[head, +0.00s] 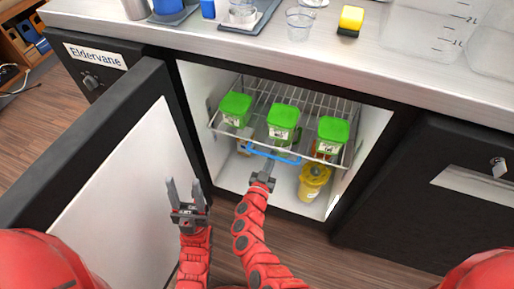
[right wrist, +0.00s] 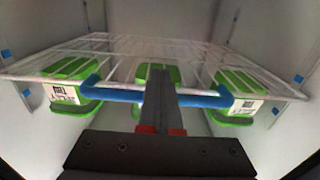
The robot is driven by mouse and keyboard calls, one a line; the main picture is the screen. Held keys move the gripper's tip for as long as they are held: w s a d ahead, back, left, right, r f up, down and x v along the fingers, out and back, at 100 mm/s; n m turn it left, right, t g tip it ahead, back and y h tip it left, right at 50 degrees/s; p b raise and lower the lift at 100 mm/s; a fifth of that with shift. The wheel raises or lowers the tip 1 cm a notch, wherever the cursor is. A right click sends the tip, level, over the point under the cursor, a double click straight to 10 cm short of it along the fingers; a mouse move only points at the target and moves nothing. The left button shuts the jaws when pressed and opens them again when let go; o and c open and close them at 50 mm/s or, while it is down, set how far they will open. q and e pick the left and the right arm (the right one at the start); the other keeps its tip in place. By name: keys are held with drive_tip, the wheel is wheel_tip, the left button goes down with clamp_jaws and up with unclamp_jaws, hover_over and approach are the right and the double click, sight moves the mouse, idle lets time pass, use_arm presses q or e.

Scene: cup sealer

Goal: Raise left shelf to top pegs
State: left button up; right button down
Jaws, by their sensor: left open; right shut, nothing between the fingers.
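A wire shelf (head: 311,101) sits inside the open under-counter cabinet, with a blue bar (head: 272,154) along its front edge. Three green-lidded tubs (head: 235,107) (head: 283,120) (head: 332,132) stand on it. The right wrist view shows the shelf (right wrist: 205,50) from below and blue pegs (right wrist: 298,79) (right wrist: 6,53) on the side walls. My right gripper (head: 266,168) is shut and empty at the middle of the blue bar; its fingers (right wrist: 158,85) cross in front of the bar (right wrist: 205,101). Contact cannot be told. My left gripper (head: 184,184) is open and empty, outside, beside the door.
The open door (head: 125,165) is at the left. A yellow container (head: 313,182) stands on the cabinet floor under the shelf's right side. The counter above holds a tray (head: 255,22), a clear cup (head: 299,24) and a yellow object (head: 350,20). A closed black cabinet (head: 420,200) is at right.

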drive_tip(key=shift+w+d+r+p, duration=0.1)
drive_tip(key=shift+r+p, duration=2.1)
drive_tip(key=shift+r, duration=0.2)
drive_tip(key=shift+w+r+p, duration=0.1)
drive_tip(key=shift+r+p, duration=2.05)
drive_tip(key=shift+r, duration=0.2)
drive_tip(key=shift+f, duration=0.1)
drive_tip(key=shift+s, duration=0.15)
drive_tip(key=shift+s+f, duration=0.1)
drive_tip(key=shift+s, duration=0.1)
drive_tip(key=p+v, duration=0.2)
drive_tip(key=v, duration=0.5)
drive_tip(key=shift+s+f, duration=0.1)
drive_tip(key=shift+f, duration=0.05)
